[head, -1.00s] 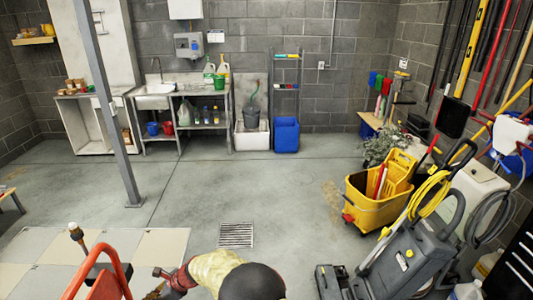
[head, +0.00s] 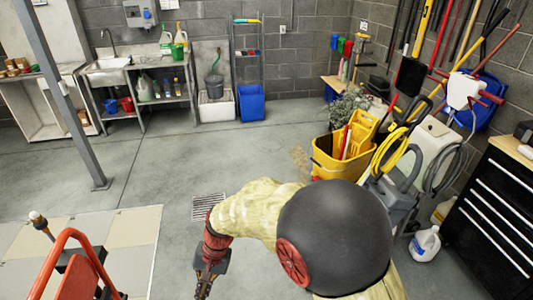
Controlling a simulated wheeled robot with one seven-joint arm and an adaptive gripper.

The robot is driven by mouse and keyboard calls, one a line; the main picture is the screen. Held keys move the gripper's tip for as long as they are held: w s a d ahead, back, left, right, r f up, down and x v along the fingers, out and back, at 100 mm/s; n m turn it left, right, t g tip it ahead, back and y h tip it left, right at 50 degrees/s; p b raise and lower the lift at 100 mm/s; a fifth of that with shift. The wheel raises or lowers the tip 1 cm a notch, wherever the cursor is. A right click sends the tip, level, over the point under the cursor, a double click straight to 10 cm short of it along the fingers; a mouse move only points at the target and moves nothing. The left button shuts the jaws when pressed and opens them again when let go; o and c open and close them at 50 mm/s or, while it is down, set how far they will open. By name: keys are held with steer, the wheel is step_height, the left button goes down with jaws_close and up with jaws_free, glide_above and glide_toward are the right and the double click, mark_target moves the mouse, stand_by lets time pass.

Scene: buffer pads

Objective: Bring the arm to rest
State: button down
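My arm, with a yellowish cover, a large dark round joint and red bands, shows in the lower middle of the head view. It bends to the left and then down. My gripper (head: 203,288) is at its end, dark and partly cut off by the bottom edge of the picture. Its fingertips are too small and cropped to tell whether they are open or shut. I see nothing clearly held in it.
An orange-red tubular frame (head: 85,262) stands at the lower left, near my gripper. A yellow mop bucket (head: 340,158) and a black drawer cabinet (head: 490,215) stand to the right. A white jug (head: 425,244) sits on the floor. The middle floor (head: 215,155) is clear.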

steer(key=s+d+r+t+h, duration=0.1)
steer(key=s+d+r+t, duration=0.2)
steer(key=d+r, duration=0.5)
steer(key=s+d+r+t+h, duration=0.1)
steer(key=d+r, duration=0.7)
steer(key=d, duration=1)
steer(key=s+d+r+t+h, duration=0.1)
steer(key=s+d+r+t, duration=0.3)
steer(key=d+r, duration=0.4)
steer(key=d, duration=0.6)
steer(key=shift+s+r+t, duration=0.2)
steer(key=shift+s+t, duration=0.1)
steer(key=shift+s, duration=0.1)
steer(key=shift+d, duration=0.1)
